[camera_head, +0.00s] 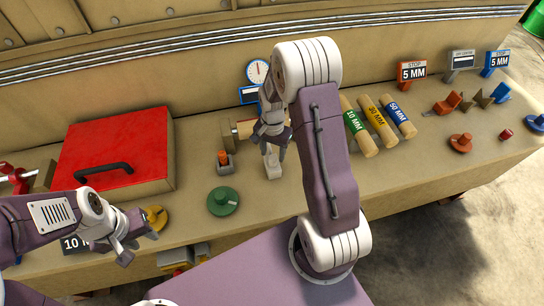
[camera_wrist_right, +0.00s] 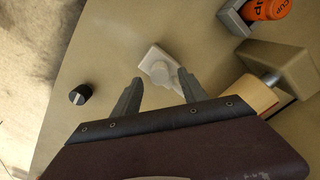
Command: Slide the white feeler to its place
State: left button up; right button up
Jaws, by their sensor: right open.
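The white feeler (camera_head: 273,168) stands on the tan bench top below my right gripper in the head view. Contact cannot be told. In the head view the right gripper (camera_head: 271,148) points down and partly covers the feeler. My left gripper (camera_head: 138,249) is at the left, its fingers apart and empty, near a yellow knob (camera_head: 156,217).
A green round piece (camera_head: 223,201) and an orange-topped holder (camera_head: 224,163) stand left of the feeler. A red lidded box (camera_head: 115,150) is further left. Labelled rollers (camera_head: 380,125) lie to the right. A dark knob (camera_wrist_right: 79,95) shows in the right wrist view.

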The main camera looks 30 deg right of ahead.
aim_at(273, 157)
jog(key=f, duration=0.3)
jog(key=shift+d+f, duration=0.2)
jog(key=shift+f, duration=0.1)
jog(key=shift+a, duration=0.1)
grip_shut()
jog(key=shift+r, duration=0.1)
dwell(1.0)
